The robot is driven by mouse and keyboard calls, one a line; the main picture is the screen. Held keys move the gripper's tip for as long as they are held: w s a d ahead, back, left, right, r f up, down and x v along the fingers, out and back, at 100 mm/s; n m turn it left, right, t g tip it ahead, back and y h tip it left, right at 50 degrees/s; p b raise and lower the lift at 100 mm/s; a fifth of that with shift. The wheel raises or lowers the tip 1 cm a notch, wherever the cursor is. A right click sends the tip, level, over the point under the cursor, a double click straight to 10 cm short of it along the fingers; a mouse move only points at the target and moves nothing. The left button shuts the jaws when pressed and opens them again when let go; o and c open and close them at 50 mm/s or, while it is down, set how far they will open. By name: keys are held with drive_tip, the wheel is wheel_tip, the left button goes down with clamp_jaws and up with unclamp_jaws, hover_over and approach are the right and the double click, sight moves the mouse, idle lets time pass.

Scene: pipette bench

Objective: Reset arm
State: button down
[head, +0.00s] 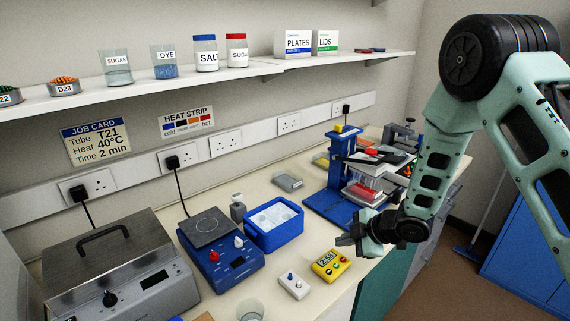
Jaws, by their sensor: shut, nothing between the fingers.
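My arm comes in from the right of the head view, pale green with dark joints. My gripper (350,240) is at its lower left end, over the front edge of the bench. It is shut and I see nothing held in it. It is small and dark here, so the fingertips show poorly. It appears above and to the right of the yellow timer (331,264), with a gap between them in the picture.
The bench (226,279) carries a steel-lidded heater (115,270), a blue hotplate (220,247), a blue tub (274,224), a white switch box (294,285) and a blue stand (338,172). A shelf (220,86) with jars runs above.

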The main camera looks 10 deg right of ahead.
drive_tip(key=s+a+r+m+h+b, duration=0.2)
drive_tip(key=s+a+r+m+b, duration=0.1)
drive_tip(key=a+r, duration=0.15)
drive_tip(key=s+a+r+m+g+h+b, duration=0.1)
drive_tip(key=s+r+m+g+h+b, duration=0.1)
drive_tip(key=s, duration=1.3)
drive_tip(key=s+a+r+m+g+h+b, duration=0.1)
drive_tip(key=s+r+m+g+h+b, duration=0.1)
drive_tip(key=s, duration=1.2)
wheel_tip(320, 180, up, 2)
drive_tip(key=m+g+b, duration=0.1)
drive_tip(key=m+g, duration=0.1)
drive_tip(key=m, duration=0.1)
drive_tip(key=shift+s+a+r, duration=0.2)
drive_tip(key=shift+s+a, duration=0.15)
drive_tip(key=shift+s, duration=0.05)
